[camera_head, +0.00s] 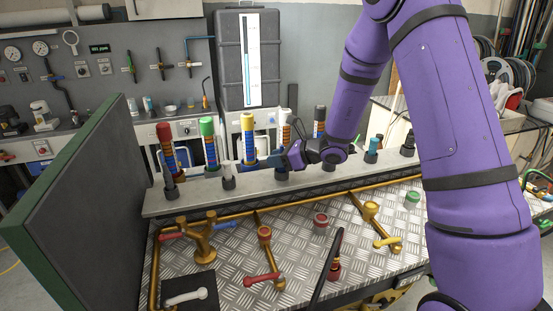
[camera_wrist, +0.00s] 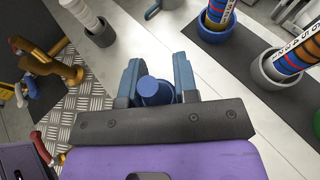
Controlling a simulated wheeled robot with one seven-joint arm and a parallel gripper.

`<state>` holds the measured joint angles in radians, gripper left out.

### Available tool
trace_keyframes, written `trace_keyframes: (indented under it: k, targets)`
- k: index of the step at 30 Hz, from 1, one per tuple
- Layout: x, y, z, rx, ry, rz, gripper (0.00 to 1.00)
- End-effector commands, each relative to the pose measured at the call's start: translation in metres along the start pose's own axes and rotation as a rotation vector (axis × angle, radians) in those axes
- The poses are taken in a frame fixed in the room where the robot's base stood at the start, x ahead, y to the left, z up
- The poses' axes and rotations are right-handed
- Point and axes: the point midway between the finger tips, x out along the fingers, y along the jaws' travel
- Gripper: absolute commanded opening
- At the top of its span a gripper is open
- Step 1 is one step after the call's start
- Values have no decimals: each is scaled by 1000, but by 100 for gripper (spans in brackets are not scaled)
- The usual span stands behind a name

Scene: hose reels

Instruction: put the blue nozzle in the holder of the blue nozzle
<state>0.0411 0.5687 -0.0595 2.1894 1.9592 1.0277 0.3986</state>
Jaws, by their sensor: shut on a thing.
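My gripper (camera_head: 276,160) is over the grey ledge (camera_head: 190,197), with its blue fingers pointing left in the head view. In the wrist view its two fingers (camera_wrist: 156,85) are closed around the blue nozzle (camera_wrist: 155,91), a short round blue piece. The nozzle's lower part is hidden, and in the head view my gripper covers it. A dark grey cup (camera_head: 282,174) stands on the ledge just below my gripper. I cannot tell whether the nozzle touches it or which holder is the blue nozzle's.
Banded upright tubes with red (camera_head: 166,146), green (camera_head: 209,143) and yellow (camera_head: 248,137) tops stand behind. A white nozzle (camera_head: 228,172) is to the left; teal (camera_head: 372,148) and black (camera_head: 408,143) ones are to the right. Brass pipes and valves (camera_head: 203,240) cover the plate in front.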

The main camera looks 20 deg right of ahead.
Motion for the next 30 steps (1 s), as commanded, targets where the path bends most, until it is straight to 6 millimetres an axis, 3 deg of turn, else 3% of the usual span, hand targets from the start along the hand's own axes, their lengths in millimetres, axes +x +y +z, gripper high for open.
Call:
trace_keyframes:
  k: [6, 7, 10, 21, 30]
  targets:
    - [1, 0, -3, 1, 0, 0, 0]
    - [1, 0, -3, 1, 0, 0, 32]
    - [1, 0, -2, 0, 0, 0, 53]
    - [-2, 0, 1, 0, 0, 0, 53]
    - [-54, -1, 1, 1, 0, -4, 53]
